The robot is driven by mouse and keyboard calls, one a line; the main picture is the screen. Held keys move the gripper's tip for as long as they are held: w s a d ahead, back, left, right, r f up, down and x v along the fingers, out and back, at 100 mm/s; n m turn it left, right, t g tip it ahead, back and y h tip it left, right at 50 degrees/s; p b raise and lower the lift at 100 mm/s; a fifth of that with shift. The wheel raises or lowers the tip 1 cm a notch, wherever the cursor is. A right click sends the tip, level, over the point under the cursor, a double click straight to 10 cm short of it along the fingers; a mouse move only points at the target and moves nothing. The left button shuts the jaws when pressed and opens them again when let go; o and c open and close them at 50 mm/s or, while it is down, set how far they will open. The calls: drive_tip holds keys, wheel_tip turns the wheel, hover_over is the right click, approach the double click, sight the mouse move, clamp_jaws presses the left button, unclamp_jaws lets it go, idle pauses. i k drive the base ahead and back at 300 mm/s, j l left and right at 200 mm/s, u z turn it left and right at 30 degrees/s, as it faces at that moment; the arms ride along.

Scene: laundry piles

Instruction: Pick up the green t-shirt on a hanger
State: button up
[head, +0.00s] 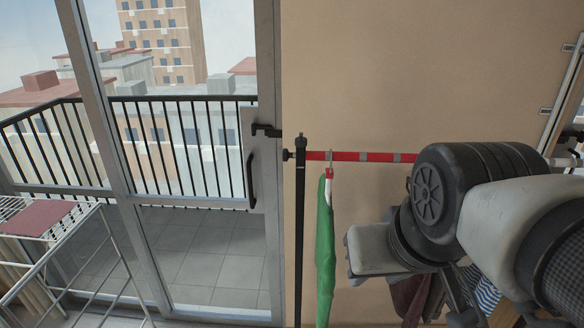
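The green t-shirt (324,255) hangs edge-on as a narrow strip from a red and white hanger (329,175). The hanger's hook is over the red rail (350,156) near its left end. The shirt's lower end reaches the bottom of the picture. My arm fills the right side, in front of the rail. A pale block at its left end may be my gripper's body; it is right of the shirt and apart from it in the picture. No fingertips can be made out, so I cannot see whether the gripper is open or shut.
A black upright post (300,230) holds the rail, just left of the shirt. Other dark and striped clothes (412,298) hang lower right, partly behind my arm. A white drying rack (88,240) with a reddish cloth (38,219) stands left, before the glass balcony door (190,220).

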sight(325, 257)
drive_tip(key=j+z, duration=0.2)
drive_tip(key=j, duration=0.15)
drive_tip(key=k+l+z, duration=0.2)
drive_tip(key=k, duration=0.4)
drive_tip(key=j+z, duration=0.1)
drive_tip(key=z, duration=0.4)
drive_tip(key=j+z, duration=0.15)
drive_tip(key=z, duration=0.3)
drive_tip(key=j+z, duration=0.1)
drive_tip(key=z, duration=0.4)
drive_tip(key=k+j, duration=0.15)
drive_tip(key=j, duration=0.2)
drive_tip(key=k+j, duration=0.1)
drive_tip(key=j, duration=0.25)
drive_tip(key=i+j, duration=0.15)
drive_tip(key=j, duration=0.15)
drive_tip(key=i+j, duration=0.2)
drive_tip(key=j, duration=0.15)
